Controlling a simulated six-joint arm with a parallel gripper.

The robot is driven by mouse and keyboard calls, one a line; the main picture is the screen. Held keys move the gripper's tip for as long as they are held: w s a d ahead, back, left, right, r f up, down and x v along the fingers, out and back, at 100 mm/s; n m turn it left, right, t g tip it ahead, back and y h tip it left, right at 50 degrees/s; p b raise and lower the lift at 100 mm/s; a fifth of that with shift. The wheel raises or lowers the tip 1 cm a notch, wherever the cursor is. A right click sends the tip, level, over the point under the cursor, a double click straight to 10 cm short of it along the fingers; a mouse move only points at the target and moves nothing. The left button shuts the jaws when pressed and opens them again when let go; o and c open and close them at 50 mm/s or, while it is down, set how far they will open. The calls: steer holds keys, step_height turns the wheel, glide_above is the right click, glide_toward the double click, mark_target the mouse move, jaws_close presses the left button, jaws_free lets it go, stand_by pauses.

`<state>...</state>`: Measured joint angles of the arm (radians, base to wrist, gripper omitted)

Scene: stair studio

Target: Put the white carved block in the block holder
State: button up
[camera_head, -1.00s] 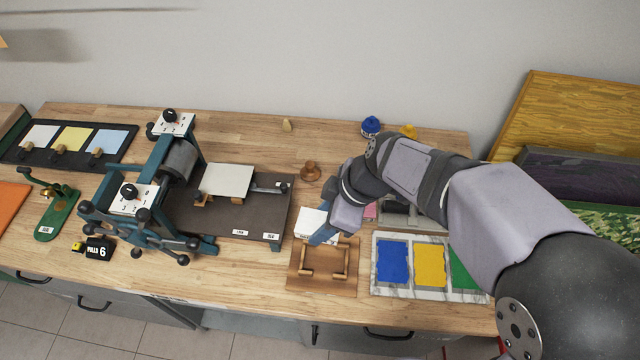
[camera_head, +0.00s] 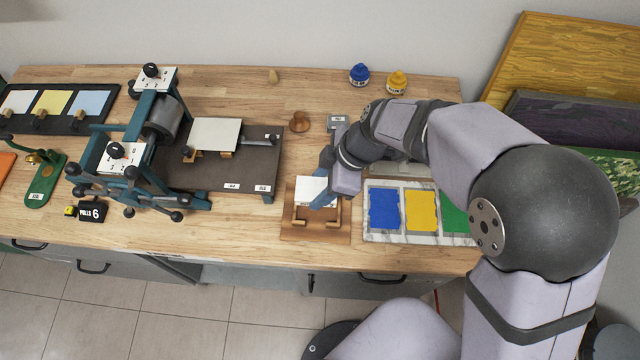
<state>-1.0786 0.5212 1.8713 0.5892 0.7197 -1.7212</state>
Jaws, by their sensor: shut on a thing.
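The white carved block (camera_head: 309,190) is at the block holder, its pale top facing up. My gripper (camera_head: 325,196) is shut on the block at its right side, and its blue fingers cover part of it. The block holder (camera_head: 313,235) is a brown wooden board with raised wooden rails near the front edge of the table. The block overlaps the back part of the holder in this view. I cannot tell whether it touches the holder or is held just above it.
A marble slab with blue, yellow and green ink patches (camera_head: 405,209) lies right of the holder. A press (camera_head: 222,170) with a grey bed stands to the left. A wooden knob (camera_head: 299,121) and ink bottles (camera_head: 359,75) are behind. My arm covers the right side.

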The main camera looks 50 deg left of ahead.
steer(key=shift+f, duration=0.15)
steer(key=b, duration=0.3)
glide_above(320, 211)
steer(key=shift+f, duration=3)
steer(key=shift+f+p, duration=0.35)
steer(key=shift+f+b, duration=0.2)
steer(key=shift+b, duration=0.2)
steer(key=shift+b, duration=1.1)
steer(key=shift+f+b, duration=1.15)
steer(key=shift+b, duration=0.2)
steer(key=o, duration=1.2)
steer(key=shift+c, duration=0.2)
